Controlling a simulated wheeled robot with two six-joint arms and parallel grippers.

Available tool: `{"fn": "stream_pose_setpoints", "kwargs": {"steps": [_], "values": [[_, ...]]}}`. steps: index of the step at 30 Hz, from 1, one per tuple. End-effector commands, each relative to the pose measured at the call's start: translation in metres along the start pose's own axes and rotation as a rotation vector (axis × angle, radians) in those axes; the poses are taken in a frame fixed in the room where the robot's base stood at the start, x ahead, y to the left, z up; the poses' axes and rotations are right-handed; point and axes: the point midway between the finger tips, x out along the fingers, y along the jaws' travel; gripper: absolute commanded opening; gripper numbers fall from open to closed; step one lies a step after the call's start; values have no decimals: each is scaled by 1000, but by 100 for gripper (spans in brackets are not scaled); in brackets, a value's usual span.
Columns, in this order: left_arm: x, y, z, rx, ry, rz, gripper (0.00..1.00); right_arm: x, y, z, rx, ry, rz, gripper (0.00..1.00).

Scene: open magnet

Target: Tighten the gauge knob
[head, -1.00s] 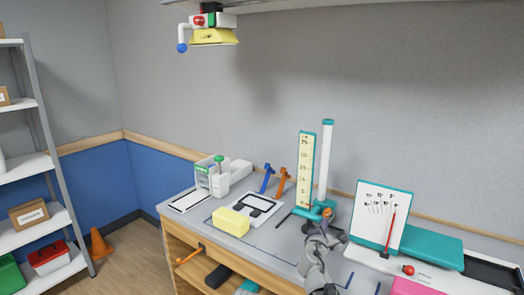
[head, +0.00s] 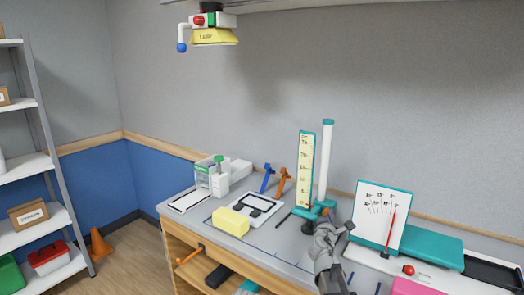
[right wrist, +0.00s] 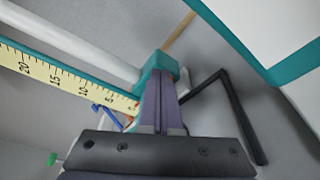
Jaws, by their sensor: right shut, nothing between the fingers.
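The gauge stands on the bench against the back wall. It has a yellow scale (head: 306,172) with a teal edge, a white column (head: 326,160) and a teal base (head: 303,212). A small orange part, apparently the knob (head: 325,211), shows at the base beside my right gripper (head: 324,226). The right gripper is shut and empty, close in front of the base. In the right wrist view its fingers (right wrist: 158,82) point at the teal base (right wrist: 157,64), below the scale's zero end; contact cannot be told. The knob is not clearly visible there. My left gripper is out of view.
A white chart board (head: 381,214) and teal block (head: 432,246) stand to the right. Blue (head: 267,178) and orange (head: 281,184) clamp-like pieces stand left of the gauge. A yellow block (head: 231,222) lies further left. A black angled bar (right wrist: 235,108) is beside the fingers.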

Motion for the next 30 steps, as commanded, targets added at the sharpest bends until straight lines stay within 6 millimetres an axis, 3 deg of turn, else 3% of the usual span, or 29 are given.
{"fn": "stream_pose_setpoints", "kwargs": {"steps": [30], "values": [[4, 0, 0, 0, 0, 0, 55, 6, -2, -4, 0, 0, 0, 0]]}}
